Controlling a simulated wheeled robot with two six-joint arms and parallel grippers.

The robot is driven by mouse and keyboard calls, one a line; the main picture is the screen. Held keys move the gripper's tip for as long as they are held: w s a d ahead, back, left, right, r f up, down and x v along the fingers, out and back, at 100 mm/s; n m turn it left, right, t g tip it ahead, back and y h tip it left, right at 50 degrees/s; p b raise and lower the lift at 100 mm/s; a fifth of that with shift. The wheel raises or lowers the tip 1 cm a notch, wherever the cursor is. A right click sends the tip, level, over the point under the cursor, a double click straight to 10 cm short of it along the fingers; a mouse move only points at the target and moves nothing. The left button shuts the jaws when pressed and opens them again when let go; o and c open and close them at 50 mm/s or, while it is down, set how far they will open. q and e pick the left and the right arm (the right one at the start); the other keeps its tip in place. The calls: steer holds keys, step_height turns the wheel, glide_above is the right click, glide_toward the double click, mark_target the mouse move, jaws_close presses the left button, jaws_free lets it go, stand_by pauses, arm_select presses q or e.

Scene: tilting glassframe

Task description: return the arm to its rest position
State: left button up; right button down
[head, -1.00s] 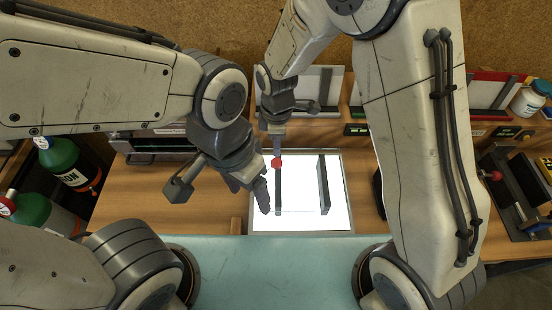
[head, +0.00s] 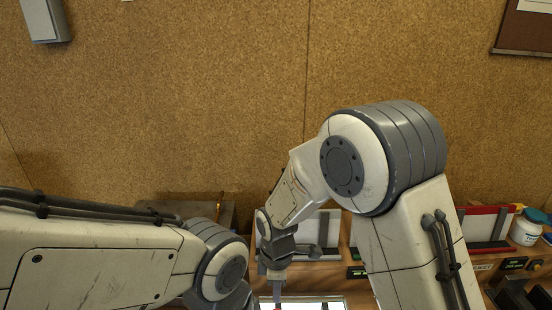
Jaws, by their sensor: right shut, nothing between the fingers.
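My right arm comes in from the right, bends at its big grey joint and reaches down to the right gripper (head: 277,290) near the bottom edge. The right gripper is shut with nothing seen in it, its fingers pointing down over the back of the bright white panel (head: 328,304). Only a strip of that panel shows. My left arm comes in from the left at the bottom; its wrist is cut off by the lower edge and its gripper fingers are out of the picture.
A brown corkboard wall (head: 200,110) fills most of the view. At the right, a white jar with a blue lid (head: 527,228) stands beside a red-edged holder (head: 488,222) on the back shelf. A grey box (head: 44,20) hangs at upper left.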

arm_select(q)
step_height(320, 180, down, 11)
steer(key=b, duration=1)
steer(key=shift+r, duration=0.15)
arm_select(e)
steer(key=s+d+r+m, duration=0.1)
steer(key=s+m, duration=0.4)
steer(key=s, duration=0.5)
steer(key=s+d+r+m+y, duration=0.1)
steer(key=s+d+m, duration=0.2)
steer(key=s, duration=0.6)
steer(key=shift+s+d+m, duration=0.3)
steer(key=shift+s+m, duration=0.05)
steer(key=shift+m, duration=0.85)
arm_select(q)
steer(key=shift+o, duration=0.2)
arm_select(e)
steer(key=shift+r, duration=0.1)
